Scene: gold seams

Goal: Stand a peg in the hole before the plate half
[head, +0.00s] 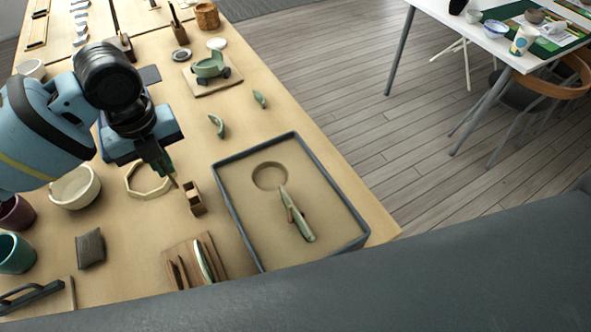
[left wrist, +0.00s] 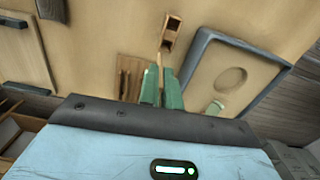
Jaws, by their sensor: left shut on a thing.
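My left gripper (head: 166,172) is shut on a thin light wooden peg (left wrist: 160,62), which shows between the green fingertips in the left wrist view. It holds the peg above the table, left of a small wooden block with openings (head: 194,198). A pale green plate half (head: 299,220) stands on edge in the sand of the tray, with a reddish mark along it. A wooden rack (head: 186,256), nearer the front, holds upright thin pieces, one pale and plate-like (head: 205,258). The hole for the peg is too small to make out. My right gripper is out of view.
The grey-rimmed sand tray (head: 231,213) has a round hollow (head: 269,176). A wooden polygon frame (head: 148,182) and a cream bowl (head: 75,188) lie left of the block. Green shards (head: 216,125) lie behind the tray. A grey pouch (head: 90,248) lies at front left.

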